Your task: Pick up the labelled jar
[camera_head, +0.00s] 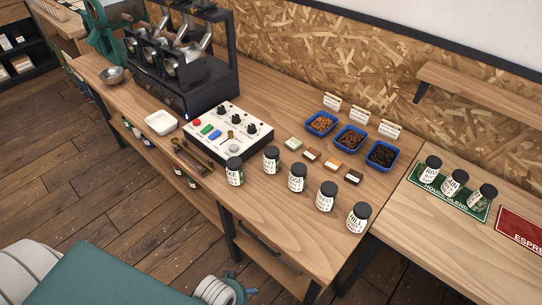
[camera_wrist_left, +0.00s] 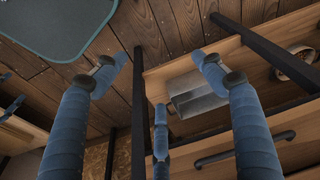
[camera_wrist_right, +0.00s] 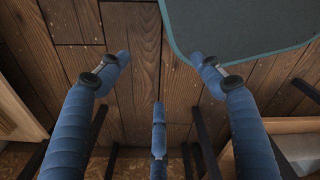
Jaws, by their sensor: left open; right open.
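Several jars with black lids and white labels stand upright in a loose row on the wooden counter in the head view. They include a left jar (camera_head: 234,176), a jar behind it (camera_head: 271,163), a middle jar (camera_head: 297,181), another jar (camera_head: 326,199) and the front right jar (camera_head: 358,221). Their lettering is only partly legible. Three more labelled jars (camera_head: 455,184) are on the right counter, the rightmost appearing tilted. My left gripper (camera_wrist_left: 161,58) is open and empty below counter height near a shelf. My right gripper (camera_wrist_right: 160,58) is open and empty over the floor.
Blue trays of beans (camera_head: 351,139), small sample blocks (camera_head: 331,163) and a white control panel (camera_head: 228,132) sit behind the jars. A black roaster (camera_head: 186,80) stands farther left. A green mat (camera_head: 428,184) lies under the right jars. The counter's front right is bare.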

